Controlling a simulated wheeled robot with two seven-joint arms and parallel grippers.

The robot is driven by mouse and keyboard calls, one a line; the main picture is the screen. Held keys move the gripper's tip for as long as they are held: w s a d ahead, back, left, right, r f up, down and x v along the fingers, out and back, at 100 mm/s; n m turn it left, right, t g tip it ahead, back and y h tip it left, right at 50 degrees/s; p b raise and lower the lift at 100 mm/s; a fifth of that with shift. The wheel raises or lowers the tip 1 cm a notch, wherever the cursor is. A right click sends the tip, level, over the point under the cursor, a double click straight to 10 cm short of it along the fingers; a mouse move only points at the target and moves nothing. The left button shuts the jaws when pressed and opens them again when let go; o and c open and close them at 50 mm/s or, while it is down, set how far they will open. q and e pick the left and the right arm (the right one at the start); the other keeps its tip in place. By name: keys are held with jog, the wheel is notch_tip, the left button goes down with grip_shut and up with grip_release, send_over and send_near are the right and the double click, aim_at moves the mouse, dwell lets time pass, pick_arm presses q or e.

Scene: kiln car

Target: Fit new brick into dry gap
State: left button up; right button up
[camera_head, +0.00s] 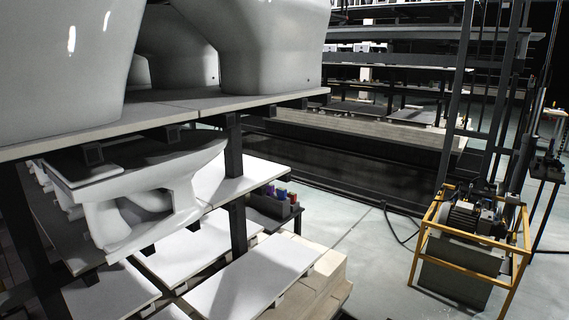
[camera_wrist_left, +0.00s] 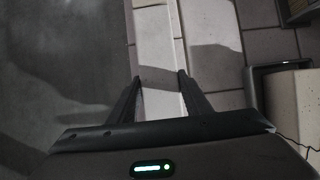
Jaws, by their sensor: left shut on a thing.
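My left gripper (camera_wrist_left: 158,77) shows in the left wrist view, its two dark fingers reaching up from the bottom with a space between them. It is shut on a pale block (camera_wrist_left: 161,105), which I take to be the new brick; little of it shows between the fingers. Just beyond it is a darker grey patch, which I cannot tell to be a shadow or the gap. A pale row of bricks or slabs (camera_wrist_left: 154,30) runs on from there to the top edge. Neither gripper shows in the head view, and my right gripper is in no view.
In the head view a kiln car carries white sanitary ware on a shelf (camera_head: 200,107), with a white basin (camera_head: 148,193) and pale slabs (camera_head: 255,275) below. A yellow-framed machine (camera_head: 470,240) stands at right. Grey floor lies between.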

pick_arm(q)
jog(key=shift+a+r, duration=0.1)
jog(key=o, duration=1.4)
jog(key=shift+d, duration=0.2)
jog(key=shift+s+r+p, duration=0.1)
jog(key=shift+r+p, duration=0.05)
jog(key=shift+p, duration=0.2)
jog(key=shift+p+v, duration=2.5)
jog(key=shift+p, duration=0.8)
jog(key=shift+p+v, duration=0.45)
jog(key=shift+v, duration=0.7)
jog(key=shift+r, duration=0.1)
